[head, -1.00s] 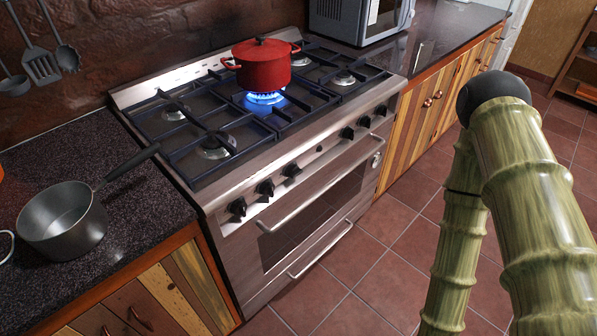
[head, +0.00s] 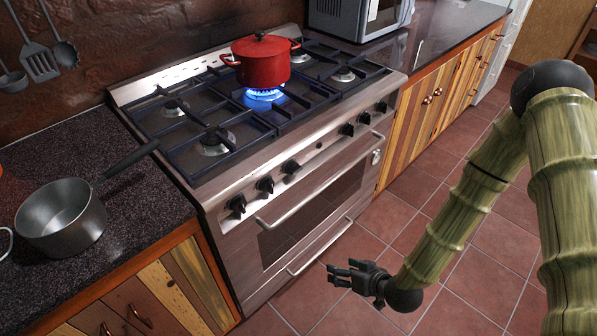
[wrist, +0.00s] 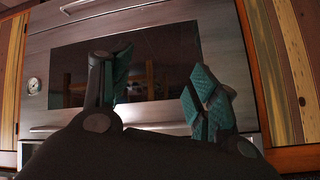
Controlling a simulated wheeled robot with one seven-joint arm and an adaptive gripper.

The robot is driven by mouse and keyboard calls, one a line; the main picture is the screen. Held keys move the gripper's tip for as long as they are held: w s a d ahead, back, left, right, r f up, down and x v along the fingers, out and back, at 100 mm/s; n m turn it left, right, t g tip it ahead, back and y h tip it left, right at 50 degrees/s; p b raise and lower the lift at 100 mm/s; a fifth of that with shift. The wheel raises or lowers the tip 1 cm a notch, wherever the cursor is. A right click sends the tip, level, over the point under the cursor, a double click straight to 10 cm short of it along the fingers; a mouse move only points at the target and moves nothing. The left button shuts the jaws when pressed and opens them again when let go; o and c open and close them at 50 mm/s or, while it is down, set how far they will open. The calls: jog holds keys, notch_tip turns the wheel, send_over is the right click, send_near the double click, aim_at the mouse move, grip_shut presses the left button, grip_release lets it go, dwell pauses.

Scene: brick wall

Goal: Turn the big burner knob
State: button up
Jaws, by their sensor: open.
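The stove (head: 215,190) has a row of several black knobs on its front panel. Three sit on the left, at the left (head: 237,205), middle (head: 265,185) and right (head: 290,168) of that group. More sit on the right (head: 347,130). I cannot tell which is the big burner knob. My gripper (head: 338,275) is open and empty, low in front of the oven, below the knobs and apart from them. In the wrist view its teal-padded fingers (wrist: 162,85) stand spread before the oven window (wrist: 150,60); no knob can be made out there.
A red pot (head: 263,65) stands over a lit blue flame (head: 264,95). A grey saucepan (head: 62,220) is on the left counter (head: 130,215). Oven handles (head: 320,180) stick out below the knobs. A microwave (head: 360,18) stands at the back right. The tiled floor (head: 400,200) is clear.

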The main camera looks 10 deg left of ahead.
jog(key=w+a+r+n+t+y, duration=0.3)
jog(key=w+a+r, duration=0.2)
jog(key=w+r, duration=0.4)
jog(key=n+t+y, duration=0.1)
jog(key=n+y, duration=0.2)
jog(key=y, duration=0.1)
send_near(298, 170)
jog(key=p+x, duration=0.1)
jog(key=x, duration=0.8)
jog(key=shift+w+a+p, duration=0.2)
jog(key=shift+a+p, duration=0.05)
jog(key=shift+p, duration=0.15)
jog(key=c, duration=1)
